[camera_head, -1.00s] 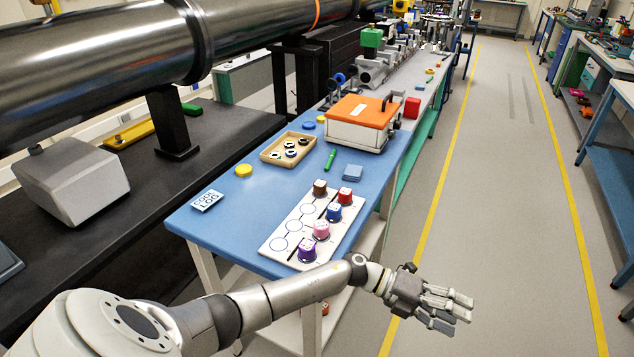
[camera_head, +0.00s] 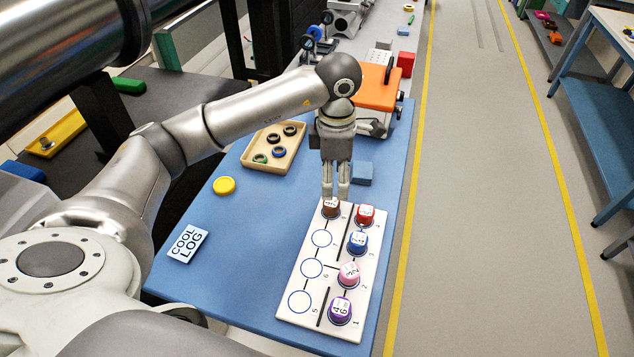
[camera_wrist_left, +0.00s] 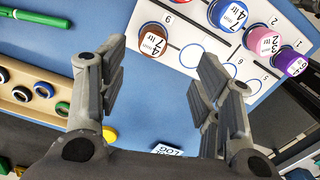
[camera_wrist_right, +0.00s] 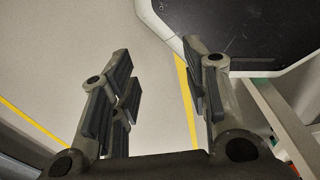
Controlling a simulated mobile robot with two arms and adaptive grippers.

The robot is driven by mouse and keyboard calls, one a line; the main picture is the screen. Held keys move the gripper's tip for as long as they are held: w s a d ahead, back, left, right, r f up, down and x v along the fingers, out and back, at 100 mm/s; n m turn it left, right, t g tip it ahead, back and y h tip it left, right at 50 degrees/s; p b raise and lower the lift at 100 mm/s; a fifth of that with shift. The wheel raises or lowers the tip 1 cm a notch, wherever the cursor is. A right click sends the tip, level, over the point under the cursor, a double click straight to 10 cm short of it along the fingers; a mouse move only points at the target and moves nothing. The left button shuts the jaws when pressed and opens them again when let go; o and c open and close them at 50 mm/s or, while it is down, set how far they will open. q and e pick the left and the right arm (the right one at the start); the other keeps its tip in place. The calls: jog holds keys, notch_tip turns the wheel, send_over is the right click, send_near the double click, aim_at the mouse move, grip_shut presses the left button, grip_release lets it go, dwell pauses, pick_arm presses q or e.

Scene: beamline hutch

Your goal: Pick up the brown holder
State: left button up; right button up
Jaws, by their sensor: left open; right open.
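The brown holder (camera_head: 331,207) stands at the far left end of a white numbered board (camera_head: 292,333) on the blue table. Its white labelled top shows in the left wrist view, where the brown holder (camera_wrist_left: 154,42) is beyond the fingertips. My left gripper (camera_head: 336,196) points down just above and behind the brown holder. It is open, and its jaws in the left wrist view (camera_wrist_left: 160,65) have nothing between them. In the head view the fingertips look close to the holder; I cannot tell whether they touch. My right gripper (camera_wrist_right: 160,75) is open and empty over the floor.
Red (camera_head: 365,215), blue (camera_head: 357,242), pink (camera_head: 348,274) and purple (camera_head: 340,310) holders line the board's right side. A wooden tray of rings (camera_head: 254,155), a yellow disc (camera_head: 224,185), a log card (camera_head: 187,243) and an orange-lidded box (camera_head: 378,88) are nearby.

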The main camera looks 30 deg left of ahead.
aim_at(333, 201)
pick_arm(q)
jog(key=shift+a+f, duration=0.25)
jog(key=shift+f, duration=0.25)
notch_tip(333, 201, down, 4)
jog(key=shift+d+r+p, duration=0.15)
jog(key=shift+r+p, duration=0.1)
jog(key=shift+p, duration=0.35)
jog(key=f, duration=0.1)
jog(key=f+p, duration=0.1)
jog(key=f, duration=0.1)
jog(key=f+p, duration=0.1)
jog(key=f, duration=0.1)
jog(key=shift+w, duration=0.3)
jog(key=shift+f, duration=0.45)
jog(key=shift+c, duration=1.1)
jog(key=c, duration=0.9)
pick_arm(e)
jog(key=d+r, duration=0.1)
jog(key=s+d+r, duration=0.1)
jog(key=d+r, duration=0.1)
jog(key=shift+s+r, duration=0.2)
jog(key=shift+s, duration=0.1)
pick_arm(q)
jog(key=shift+r, duration=0.2)
pick_arm(e)
jog(key=shift+f, duration=0.2)
